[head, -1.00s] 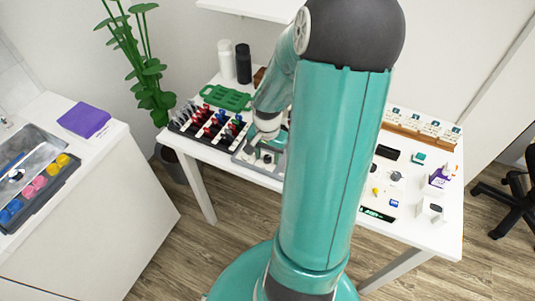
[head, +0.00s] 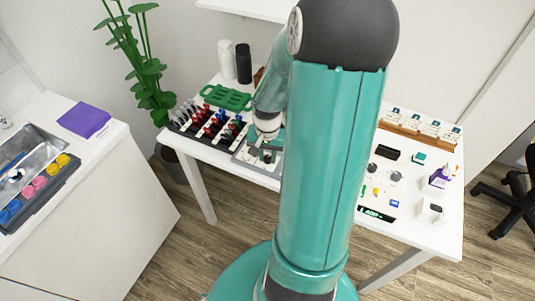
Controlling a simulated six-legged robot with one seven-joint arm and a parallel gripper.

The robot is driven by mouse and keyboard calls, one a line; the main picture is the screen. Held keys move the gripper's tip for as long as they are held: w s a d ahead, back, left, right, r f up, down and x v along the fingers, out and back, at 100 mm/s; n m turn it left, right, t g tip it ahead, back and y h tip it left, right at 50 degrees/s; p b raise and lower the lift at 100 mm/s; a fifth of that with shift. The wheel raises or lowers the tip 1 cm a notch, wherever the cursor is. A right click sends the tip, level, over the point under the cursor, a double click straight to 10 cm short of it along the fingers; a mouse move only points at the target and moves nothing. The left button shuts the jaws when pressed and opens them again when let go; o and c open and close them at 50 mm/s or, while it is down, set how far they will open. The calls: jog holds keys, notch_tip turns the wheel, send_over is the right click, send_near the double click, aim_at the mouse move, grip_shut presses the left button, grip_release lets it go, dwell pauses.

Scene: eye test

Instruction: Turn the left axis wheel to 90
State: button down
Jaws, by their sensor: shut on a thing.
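A grey board (head: 241,156) lies near the table's front edge, left of my arm. Small dark knob-like parts (head: 268,157) stand on it. My gripper (head: 256,143) is low over this board, at its small parts, and is shut on one of them. The held part looks to be the left axis wheel, but it is too small and too covered by the gripper to make out clearly. No scale or number on it is readable. My arm hides the board's right side.
A black rack (head: 178,127) with red, blue and grey-handled pieces stands left of the board, a green tray (head: 226,97) behind it. White (head: 226,60) and black (head: 244,63) bottles stand at the back. Several small items and a wooden card rack (head: 405,134) are on the right.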

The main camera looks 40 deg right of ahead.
aim_at(267, 157)
jog(key=shift+n, duration=2)
jog(key=shift+r, duration=0.1)
jog(key=c, duration=1.2)
grip_release()
notch_tip(267, 157, up, 14)
